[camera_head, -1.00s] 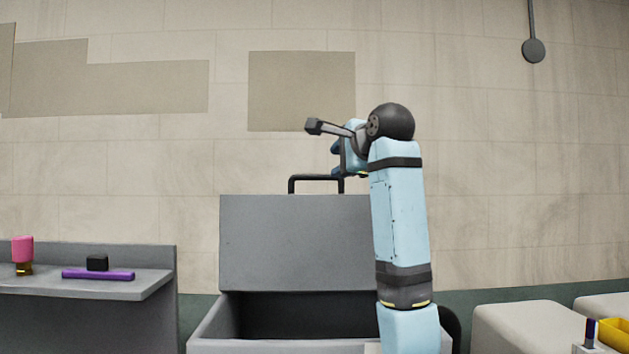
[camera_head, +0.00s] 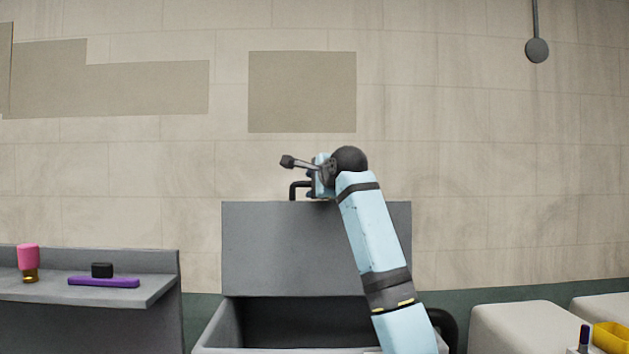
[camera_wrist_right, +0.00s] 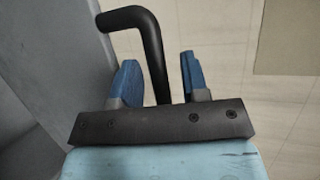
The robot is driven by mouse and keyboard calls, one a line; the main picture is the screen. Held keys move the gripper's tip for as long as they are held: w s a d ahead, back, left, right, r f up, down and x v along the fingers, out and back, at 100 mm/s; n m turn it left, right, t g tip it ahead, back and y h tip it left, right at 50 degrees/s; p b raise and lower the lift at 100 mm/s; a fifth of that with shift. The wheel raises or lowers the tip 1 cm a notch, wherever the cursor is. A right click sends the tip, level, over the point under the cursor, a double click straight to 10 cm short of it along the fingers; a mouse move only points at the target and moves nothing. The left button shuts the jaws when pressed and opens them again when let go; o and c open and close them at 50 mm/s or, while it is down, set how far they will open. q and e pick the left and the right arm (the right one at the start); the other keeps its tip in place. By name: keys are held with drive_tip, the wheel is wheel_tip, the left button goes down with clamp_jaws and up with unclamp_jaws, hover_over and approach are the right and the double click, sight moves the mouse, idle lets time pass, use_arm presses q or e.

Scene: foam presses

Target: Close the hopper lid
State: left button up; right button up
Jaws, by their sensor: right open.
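The grey hopper lid (camera_head: 275,245) stands raised at the back of the open hopper (camera_head: 208,330), whose dark inside shows. A black bar handle (camera_head: 292,190) sticks up from the lid's top edge. My right gripper (camera_head: 313,187) is at this handle, partly hidden by my own arm, which crosses in front of the lid. In the right wrist view the black handle (camera_wrist_right: 153,45) passes between the two blue fingers of my open right gripper (camera_wrist_right: 162,75). Gaps show on both sides of the bar. The lid's grey face (camera_wrist_right: 50,60) is at the left there. My left gripper is not in view.
At the left, a grey shelf (camera_head: 150,287) holds a pink-topped item (camera_head: 28,257), a black block (camera_head: 102,270) and a purple bar (camera_head: 104,282). At the right are pale rounded blocks (camera_head: 515,325) and a yellow bin (camera_head: 612,337). A wall stands behind.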

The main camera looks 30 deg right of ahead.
drive_tip(key=shift+w+d+f, duration=0.1)
drive_tip(key=shift+w, duration=0.05)
clamp_jaws()
